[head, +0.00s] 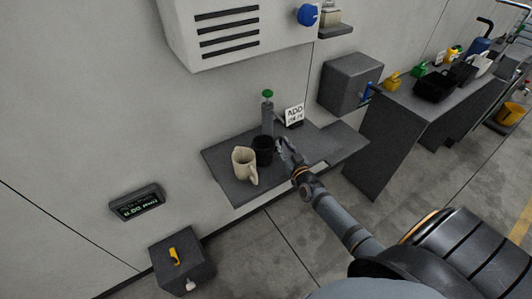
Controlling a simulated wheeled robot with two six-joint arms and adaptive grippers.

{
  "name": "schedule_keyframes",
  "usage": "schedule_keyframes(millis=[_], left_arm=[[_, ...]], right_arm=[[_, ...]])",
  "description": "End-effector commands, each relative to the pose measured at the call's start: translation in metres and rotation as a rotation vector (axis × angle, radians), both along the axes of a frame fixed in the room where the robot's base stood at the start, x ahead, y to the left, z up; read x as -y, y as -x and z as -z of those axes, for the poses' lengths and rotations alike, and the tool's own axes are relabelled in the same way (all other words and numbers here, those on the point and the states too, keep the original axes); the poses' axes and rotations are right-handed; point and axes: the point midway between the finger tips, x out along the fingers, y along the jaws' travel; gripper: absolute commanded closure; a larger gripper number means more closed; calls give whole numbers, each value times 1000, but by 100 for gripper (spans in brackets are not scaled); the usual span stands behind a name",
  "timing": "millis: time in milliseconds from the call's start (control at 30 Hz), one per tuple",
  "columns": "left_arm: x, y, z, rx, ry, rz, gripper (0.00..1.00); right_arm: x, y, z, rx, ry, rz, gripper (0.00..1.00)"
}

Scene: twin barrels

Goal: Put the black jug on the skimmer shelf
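A black jug (263,152) stands upright on a grey wall shelf (228,184), just right of and behind a cream jug (242,162). My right gripper (283,150) is at the right side of the black jug, very close to it or touching it. The fingers are small and dark here, so I cannot tell whether they are open or closed on the jug. No label shows which surface is the skimmer shelf. My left gripper is out of view.
A grey post with a green knob (267,94) and a white sign (294,115) stand behind the jugs. The shelf's right part (343,142) is clear. A white slotted cabinet (235,35) hangs above. A cluttered bench (405,115) stands at right, a dark box (182,262) below left.

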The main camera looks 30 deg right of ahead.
Motion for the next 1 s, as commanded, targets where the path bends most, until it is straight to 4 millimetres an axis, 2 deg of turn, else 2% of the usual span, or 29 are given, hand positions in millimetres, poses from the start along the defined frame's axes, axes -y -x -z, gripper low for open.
schedule_keyframes(millis=[100,267,300,767,867,1000], left_arm=[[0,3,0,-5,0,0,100],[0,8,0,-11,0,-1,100],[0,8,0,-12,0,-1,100],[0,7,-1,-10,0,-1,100],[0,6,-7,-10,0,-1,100],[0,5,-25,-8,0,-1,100]], right_arm=[[0,0,0,0,0,0,77],[0,1,0,0,0,0,98],[0,1,0,0,0,0,100],[0,1,-1,-1,-1,0,100],[0,3,-8,-1,-1,0,100],[0,5,-29,1,-1,0,100]])
